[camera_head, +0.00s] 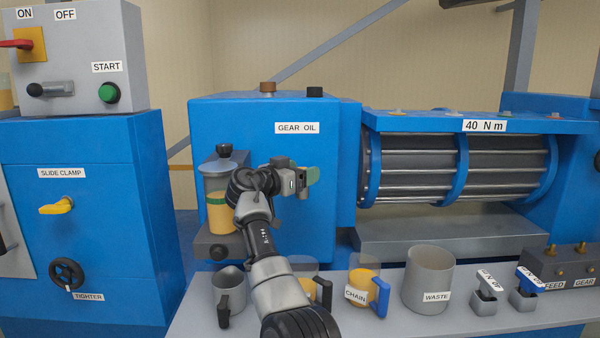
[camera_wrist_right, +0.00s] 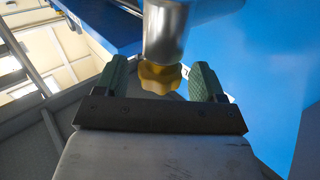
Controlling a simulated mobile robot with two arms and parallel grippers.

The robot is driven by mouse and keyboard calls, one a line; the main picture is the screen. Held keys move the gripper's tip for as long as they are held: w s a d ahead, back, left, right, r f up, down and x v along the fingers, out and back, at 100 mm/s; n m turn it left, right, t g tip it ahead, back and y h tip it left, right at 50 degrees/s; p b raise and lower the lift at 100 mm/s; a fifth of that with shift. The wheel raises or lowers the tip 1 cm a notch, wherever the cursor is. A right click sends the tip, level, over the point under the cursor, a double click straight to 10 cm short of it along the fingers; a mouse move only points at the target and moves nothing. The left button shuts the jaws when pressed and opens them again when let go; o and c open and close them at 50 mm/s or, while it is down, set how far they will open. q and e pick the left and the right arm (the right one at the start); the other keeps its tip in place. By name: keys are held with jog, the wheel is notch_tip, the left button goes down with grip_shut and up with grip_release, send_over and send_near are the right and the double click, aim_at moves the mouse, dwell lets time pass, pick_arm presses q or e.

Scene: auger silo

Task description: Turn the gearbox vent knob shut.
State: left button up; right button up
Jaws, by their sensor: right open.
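The blue gearbox (camera_head: 270,130) carries a GEAR OIL label on its front. My right gripper (camera_head: 309,180) is at this front face, below the label. In the right wrist view a yellow lobed knob (camera_wrist_right: 160,78) sits at the end of a shiny metal cylinder (camera_wrist_right: 175,35); it seems to be the vent knob. It appears between the two green fingers of my open right gripper (camera_wrist_right: 161,72), with a visible gap on each side. How deep it sits between them is hard to tell. My gripper hides the knob in the head view. My left gripper is not in view.
A sight glass with yellow oil (camera_head: 218,213) stands left of my right forearm. Below, a grey shelf (camera_head: 395,322) holds several jugs, a WASTE cup (camera_head: 429,280) and small handled items. A brown cap (camera_head: 267,87) and a black cap (camera_head: 314,91) top the gearbox.

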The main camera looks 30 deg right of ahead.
jog(key=shift+a, duration=0.1)
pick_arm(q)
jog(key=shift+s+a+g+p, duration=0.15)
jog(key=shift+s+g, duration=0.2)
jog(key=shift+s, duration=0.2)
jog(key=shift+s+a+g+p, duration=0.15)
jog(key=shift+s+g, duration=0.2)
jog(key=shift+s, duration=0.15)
pick_arm(e)
jog(key=v, duration=1)
jog(key=shift+a, duration=0.3)
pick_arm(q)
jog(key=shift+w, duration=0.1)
pick_arm(e)
jog(key=shift+s, duration=0.1)
